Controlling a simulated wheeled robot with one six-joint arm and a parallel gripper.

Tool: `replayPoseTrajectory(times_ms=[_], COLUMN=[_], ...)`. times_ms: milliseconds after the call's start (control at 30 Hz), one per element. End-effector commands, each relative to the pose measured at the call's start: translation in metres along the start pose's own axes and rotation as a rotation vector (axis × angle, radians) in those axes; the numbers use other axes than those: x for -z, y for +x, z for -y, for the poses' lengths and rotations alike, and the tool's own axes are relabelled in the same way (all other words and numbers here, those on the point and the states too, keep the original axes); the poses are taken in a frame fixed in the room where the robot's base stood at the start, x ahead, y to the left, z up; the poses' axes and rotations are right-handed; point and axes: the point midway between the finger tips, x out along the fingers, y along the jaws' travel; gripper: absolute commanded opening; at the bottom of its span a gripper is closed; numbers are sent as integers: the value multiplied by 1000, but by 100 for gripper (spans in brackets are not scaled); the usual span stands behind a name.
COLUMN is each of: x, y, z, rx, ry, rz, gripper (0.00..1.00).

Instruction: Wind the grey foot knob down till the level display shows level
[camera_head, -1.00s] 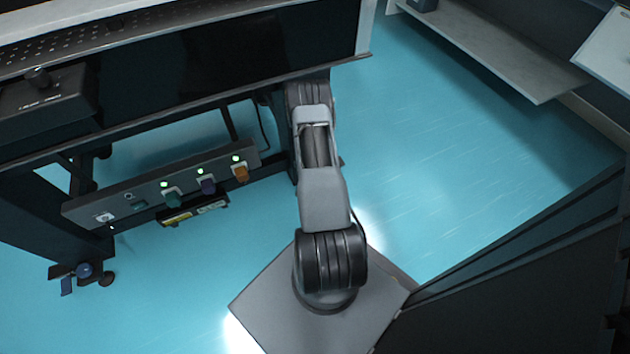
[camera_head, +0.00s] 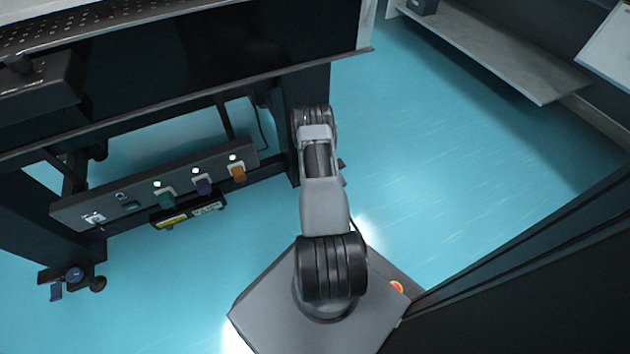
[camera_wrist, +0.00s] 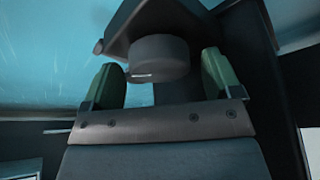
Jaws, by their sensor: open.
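The grey foot knob (camera_wrist: 158,57) shows in the wrist view as a short round cylinder under a dark bracket. My gripper (camera_wrist: 164,80) is open, with one green-padded finger on each side of the knob. The left finger looks very close to the knob, and a small gap shows at the right; I cannot tell whether either touches. In the head view my arm hides the knob and the gripper. I cannot make out the level display in either view.
The optical table (camera_head: 300,68) stands at upper left. Below it runs a power strip (camera_head: 150,187) with coloured plugs and green lights. A blue foot knob (camera_head: 74,274) is at the lower left. A low shelf (camera_head: 490,50) stands at upper right. Blue floor (camera_head: 440,170) is clear between.

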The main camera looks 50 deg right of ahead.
Motion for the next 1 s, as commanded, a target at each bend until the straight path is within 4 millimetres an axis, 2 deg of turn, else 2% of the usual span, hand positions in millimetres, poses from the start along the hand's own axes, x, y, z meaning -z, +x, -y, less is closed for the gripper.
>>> replayPoseTrajectory(times_ms=[67,533,733,1000], x=[0,0,0,1], y=[0,0,-2,0], z=[0,0,0,0], rx=[0,0,-16,-80], ry=[0,0,38,190], rz=[0,0,0,-2], gripper=[79,35,35,35])
